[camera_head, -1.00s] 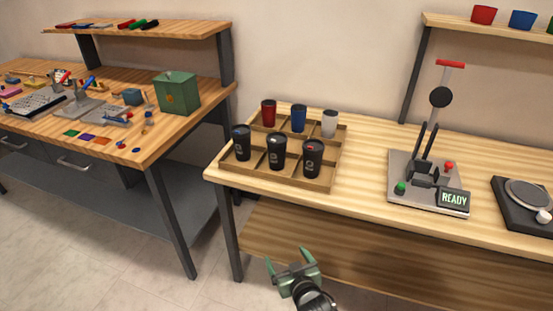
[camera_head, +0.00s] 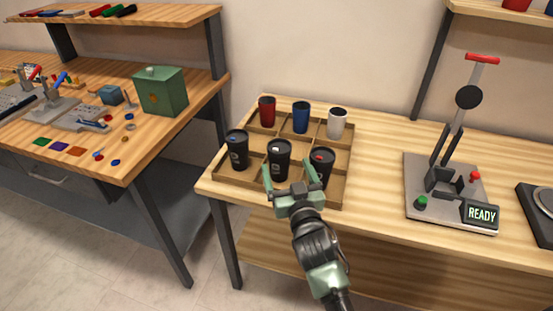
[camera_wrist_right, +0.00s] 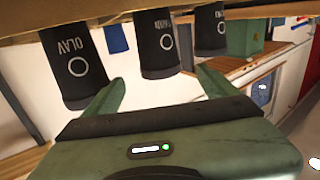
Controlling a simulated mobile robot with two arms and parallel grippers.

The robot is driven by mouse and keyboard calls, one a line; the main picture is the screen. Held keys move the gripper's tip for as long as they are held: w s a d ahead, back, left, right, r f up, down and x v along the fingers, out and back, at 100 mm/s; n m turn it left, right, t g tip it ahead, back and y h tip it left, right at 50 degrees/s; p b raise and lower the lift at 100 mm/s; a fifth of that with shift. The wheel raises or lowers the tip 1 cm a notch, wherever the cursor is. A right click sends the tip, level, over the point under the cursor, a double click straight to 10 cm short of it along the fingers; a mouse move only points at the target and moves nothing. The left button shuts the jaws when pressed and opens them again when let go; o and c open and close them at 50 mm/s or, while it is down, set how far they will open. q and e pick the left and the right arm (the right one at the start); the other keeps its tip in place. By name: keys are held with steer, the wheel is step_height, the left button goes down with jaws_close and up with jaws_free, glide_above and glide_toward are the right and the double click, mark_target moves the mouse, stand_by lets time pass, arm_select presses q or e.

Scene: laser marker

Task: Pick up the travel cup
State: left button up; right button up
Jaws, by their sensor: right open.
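Three black travel cups stand upright in the front row of a wooden divided tray (camera_head: 336,192): the left one (camera_head: 237,152), the middle one (camera_head: 279,160) and the right one (camera_head: 320,165). My right gripper (camera_head: 291,172) is open and empty at the tray's front, by the middle and right cups. The wrist view shows the cups upside down: one marked OLAV (camera_wrist_right: 75,65), another (camera_wrist_right: 156,45) ahead between the finger directions, and a third (camera_wrist_right: 209,32). Contact with the fingers cannot be told. My left gripper is not in view.
Behind them stand a red cup (camera_head: 267,111), a blue cup (camera_head: 301,117) and a white cup (camera_head: 336,123). A marking machine with a READY display (camera_head: 481,214) stands to the right. Bare tabletop (camera_head: 380,160) lies between. A green box (camera_head: 162,92) sits on the left bench.

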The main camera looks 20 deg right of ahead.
mark_target(277, 142)
steer(key=w, duration=0.4)
steer(key=shift+d+r, duration=0.1)
steer(key=shift+w, duration=0.4)
steer(key=w, duration=0.6)
steer(key=shift+w+d, duration=0.25)
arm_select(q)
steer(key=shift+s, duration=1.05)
arm_select(e)
steer(key=shift+c, duration=1.2)
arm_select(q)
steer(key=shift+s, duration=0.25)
arm_select(e)
steer(key=c, duration=0.7)
